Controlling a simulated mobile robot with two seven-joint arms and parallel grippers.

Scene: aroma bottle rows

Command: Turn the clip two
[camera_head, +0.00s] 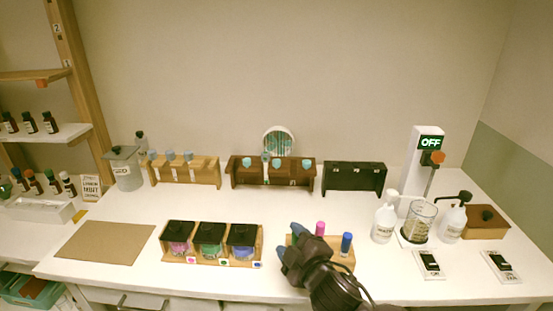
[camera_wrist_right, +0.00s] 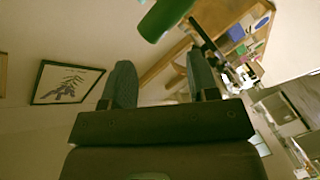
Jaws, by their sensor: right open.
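I cannot tell for sure which thing is clip two. A small tag with a 2 (camera_head: 57,28) is on the wooden shelf post at the upper left. My right gripper (camera_head: 289,242) is open over the wooden holder (camera_head: 346,266) at the front middle. A pink-capped piece (camera_head: 320,228) and a blue-capped piece (camera_head: 347,243) stand in that holder, right of the fingers. In the right wrist view, the gripper (camera_wrist_right: 161,62) shows two spread fingers. A green cylinder (camera_wrist_right: 165,18) is beyond their tips, and I see nothing held. My left gripper is out of view.
Three black-lidded jars stand in a wooden tray (camera_head: 212,263) left of my gripper. Racks (camera_head: 231,185) line the back. Pump bottles (camera_head: 384,220) and an OFF device (camera_head: 425,155) stand right. A brown mat (camera_head: 105,243) lies left. The table's middle is clear.

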